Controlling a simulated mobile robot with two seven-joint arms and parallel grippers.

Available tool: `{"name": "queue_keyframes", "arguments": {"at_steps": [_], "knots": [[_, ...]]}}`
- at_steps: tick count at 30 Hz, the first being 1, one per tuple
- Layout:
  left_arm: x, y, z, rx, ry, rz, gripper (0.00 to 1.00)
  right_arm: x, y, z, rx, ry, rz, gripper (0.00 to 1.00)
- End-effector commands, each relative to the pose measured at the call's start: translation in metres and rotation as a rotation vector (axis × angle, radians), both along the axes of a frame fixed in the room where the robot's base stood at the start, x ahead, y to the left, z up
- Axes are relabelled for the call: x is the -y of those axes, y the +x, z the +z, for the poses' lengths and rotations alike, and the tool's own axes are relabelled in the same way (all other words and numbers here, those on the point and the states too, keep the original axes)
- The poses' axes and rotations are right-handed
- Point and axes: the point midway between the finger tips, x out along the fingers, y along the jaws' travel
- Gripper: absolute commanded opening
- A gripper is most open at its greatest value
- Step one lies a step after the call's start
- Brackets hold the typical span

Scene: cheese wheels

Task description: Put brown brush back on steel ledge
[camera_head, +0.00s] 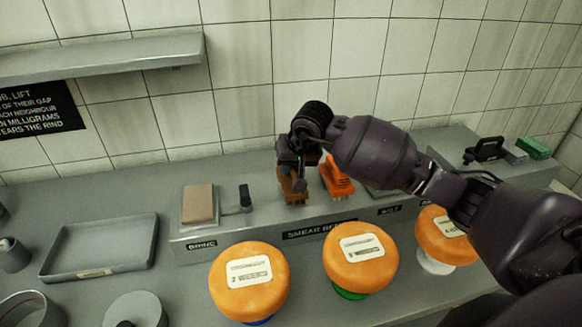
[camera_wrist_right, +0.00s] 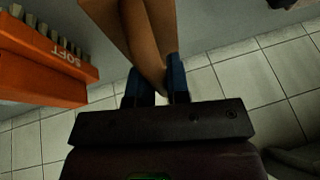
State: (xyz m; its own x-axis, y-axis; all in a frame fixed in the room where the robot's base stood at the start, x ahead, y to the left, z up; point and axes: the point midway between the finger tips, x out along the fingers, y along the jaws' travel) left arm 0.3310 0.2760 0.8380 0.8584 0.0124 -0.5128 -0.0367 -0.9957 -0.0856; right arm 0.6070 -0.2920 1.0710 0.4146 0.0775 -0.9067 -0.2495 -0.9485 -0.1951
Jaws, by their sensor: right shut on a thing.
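The brown brush (camera_head: 293,187) is at the steel ledge in the head view, upright with its lower end at or just above the ledge top; I cannot tell if it touches. My right gripper (camera_head: 293,168) is shut on its upper part. In the right wrist view the brown brush (camera_wrist_right: 138,38) runs up between the blue fingertips of the right gripper (camera_wrist_right: 157,85). The steel ledge (camera_head: 262,222) is a long raised grey block with labels on its front, one partly reading "SMEAR". My left gripper is not in view.
An orange brush (camera_head: 336,179) stands just right of the brown one; its "SOFT" side shows in the wrist view (camera_wrist_right: 45,62). A tan block (camera_head: 198,203) and a black-handled tool (camera_head: 245,197) are to the left. Orange cheese wheels (camera_head: 249,281) stand in front. A grey tray (camera_head: 102,248) is at left.

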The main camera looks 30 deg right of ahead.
Motion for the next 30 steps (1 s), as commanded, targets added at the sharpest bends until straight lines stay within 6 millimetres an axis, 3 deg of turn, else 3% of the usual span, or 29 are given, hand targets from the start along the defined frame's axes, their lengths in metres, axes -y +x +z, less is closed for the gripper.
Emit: {"name": "queue_keyframes", "arguments": {"at_steps": [14,15,19,30], "knots": [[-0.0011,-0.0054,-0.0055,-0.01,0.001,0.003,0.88,0.0002,0.0002,-0.0109,0.002,-0.002,0.0,0.0],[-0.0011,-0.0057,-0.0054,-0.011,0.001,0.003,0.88,0.0001,0.0,-0.0111,0.001,-0.002,0.0,0.2],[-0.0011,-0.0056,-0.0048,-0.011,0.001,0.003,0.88,0.0001,0.0,-0.0104,0.001,-0.002,0.0,0.4],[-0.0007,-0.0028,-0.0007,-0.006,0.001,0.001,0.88,0.0,0.0,-0.008,0.001,0.0,0.0,0.42]]}}
